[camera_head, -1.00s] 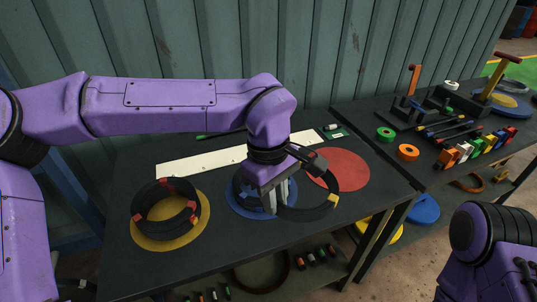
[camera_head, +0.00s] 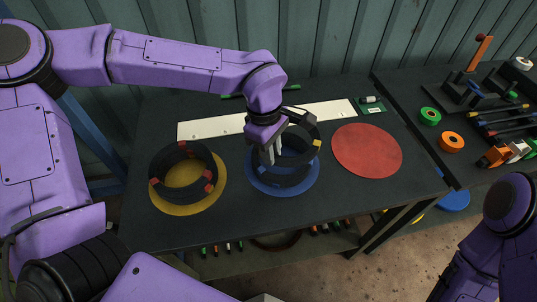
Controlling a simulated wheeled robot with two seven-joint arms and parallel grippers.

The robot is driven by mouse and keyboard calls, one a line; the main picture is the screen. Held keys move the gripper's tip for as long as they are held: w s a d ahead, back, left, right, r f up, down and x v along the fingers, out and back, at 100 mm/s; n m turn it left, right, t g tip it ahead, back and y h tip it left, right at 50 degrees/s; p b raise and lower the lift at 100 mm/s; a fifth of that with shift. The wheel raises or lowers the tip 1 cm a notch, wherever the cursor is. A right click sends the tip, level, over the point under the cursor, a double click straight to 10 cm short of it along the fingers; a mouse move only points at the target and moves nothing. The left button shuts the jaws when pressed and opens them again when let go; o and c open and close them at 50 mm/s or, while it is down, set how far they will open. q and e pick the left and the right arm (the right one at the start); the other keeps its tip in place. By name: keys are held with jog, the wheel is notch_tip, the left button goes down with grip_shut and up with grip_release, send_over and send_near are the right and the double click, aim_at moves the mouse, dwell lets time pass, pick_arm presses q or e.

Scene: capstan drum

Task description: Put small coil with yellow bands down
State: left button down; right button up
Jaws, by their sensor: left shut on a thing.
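My left gripper (camera_head: 268,157) is shut on the wall of a small black coil with yellow bands (camera_head: 317,133). It holds this coil above the blue disc (camera_head: 312,184), and the gripper hides its left part. A black coil with blue bands (camera_head: 291,180) sits on the blue disc, below and partly behind the held coil in the picture. I cannot tell whether the two coils touch. A black coil with red bands (camera_head: 155,165) sits on the yellow disc (camera_head: 219,189) at the left. The red disc (camera_head: 367,150) at the right is bare. My right gripper is out of view.
A white strip (camera_head: 210,127) lies behind the discs, with a green rod (camera_head: 235,97) further back. A small green card (camera_head: 372,107) lies behind the red disc. A second bench at the right holds a green roll (camera_head: 430,116), an orange roll (camera_head: 452,142) and tools.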

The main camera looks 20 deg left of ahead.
pick_arm(q)
jog(key=f, duration=0.2)
jog(key=a+f, duration=0.1)
jog(key=shift+s, duration=0.3)
jog(key=shift+f, duration=0.25)
jog(key=shift+w+f, duration=0.2)
jog(key=shift+w, duration=0.15)
jog(key=shift+s+f, duration=0.25)
jog(key=shift+w+f, duration=0.15)
jog(key=shift+f, duration=0.1)
jog(key=c, duration=1.1)
grip_release()
jog(key=shift+o, duration=0.2)
jog(key=r, duration=0.4)
jog(key=a+r, duration=0.1)
jog(key=r, duration=0.8)
jog(key=shift+a, duration=0.2)
